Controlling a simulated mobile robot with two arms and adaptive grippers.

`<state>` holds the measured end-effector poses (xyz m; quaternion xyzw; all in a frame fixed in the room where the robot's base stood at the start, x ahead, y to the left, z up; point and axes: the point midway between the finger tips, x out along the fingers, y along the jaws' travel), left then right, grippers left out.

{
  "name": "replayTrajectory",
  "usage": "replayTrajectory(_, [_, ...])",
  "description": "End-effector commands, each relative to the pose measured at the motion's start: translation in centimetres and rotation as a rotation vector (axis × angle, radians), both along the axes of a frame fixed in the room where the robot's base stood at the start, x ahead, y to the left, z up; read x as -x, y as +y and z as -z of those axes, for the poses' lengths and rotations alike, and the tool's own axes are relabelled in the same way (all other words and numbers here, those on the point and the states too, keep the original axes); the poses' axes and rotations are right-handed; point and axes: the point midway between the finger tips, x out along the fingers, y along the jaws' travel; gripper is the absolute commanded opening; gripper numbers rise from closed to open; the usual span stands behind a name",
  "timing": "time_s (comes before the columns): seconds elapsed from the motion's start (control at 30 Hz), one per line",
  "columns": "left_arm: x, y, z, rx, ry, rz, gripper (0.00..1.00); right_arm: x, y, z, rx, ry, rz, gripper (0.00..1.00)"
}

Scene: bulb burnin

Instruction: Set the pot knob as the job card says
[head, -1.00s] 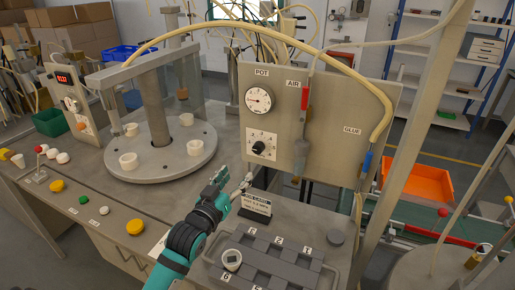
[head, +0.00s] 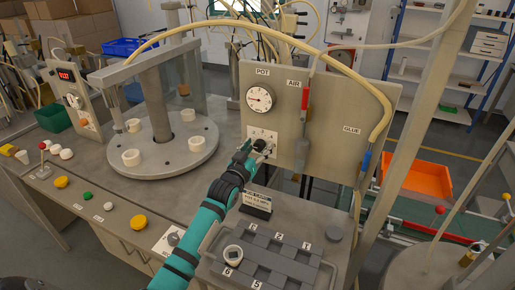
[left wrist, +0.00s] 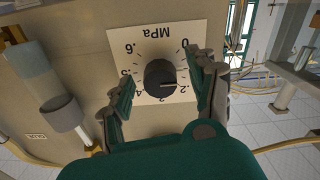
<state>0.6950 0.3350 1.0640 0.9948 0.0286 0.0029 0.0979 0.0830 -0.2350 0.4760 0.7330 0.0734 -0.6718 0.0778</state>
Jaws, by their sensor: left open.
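The pot knob (left wrist: 160,77) is a round black knob on a pale dial plate (left wrist: 140,45) marked MPa, upside down in the left wrist view. Its pointer line is on the side of the .2 mark. My left gripper (left wrist: 162,72) is open, with one finger on each side of the knob and gaps visible. In the head view my left gripper (head: 258,148) reaches the plate under the POT gauge (head: 260,97) and partly covers the knob. The gauge needle points left.
A grey tray (head: 211,262) with numbered blocks is below my left arm. A round turntable (head: 180,160) with white cups is to the left.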

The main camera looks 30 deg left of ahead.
Motion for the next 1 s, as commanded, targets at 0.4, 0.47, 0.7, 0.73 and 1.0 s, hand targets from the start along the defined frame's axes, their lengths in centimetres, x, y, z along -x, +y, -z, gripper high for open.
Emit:
replayTrajectory(0.4, [0.04, -0.01, 0.02, 0.000, 0.000, 0.000, 0.22, -0.03, -0.17, 0.01, 0.002, 0.000, 0.000, 0.40])
replayTrajectory(0.47, [0.04, 0.00, 0.02, 0.000, 0.000, 0.000, 0.14, -0.08, -0.17, 0.00, 0.002, -0.001, 0.000, 0.40])
replayTrajectory(0.7, [0.05, 0.01, 0.04, -0.001, 0.001, 0.000, 0.04, -0.27, -0.14, 0.00, 0.001, -0.004, -0.001, 0.40])
replayTrajectory(0.73, [0.05, 0.01, 0.05, -0.002, 0.001, 0.000, 0.04, -0.27, -0.12, 0.00, 0.001, -0.004, -0.001, 0.40])
replayTrajectory(1.0, [0.05, 0.01, 0.06, -0.010, 0.002, 0.000, 0.04, -0.33, -0.09, -0.03, 0.001, -0.005, -0.001, 0.40])
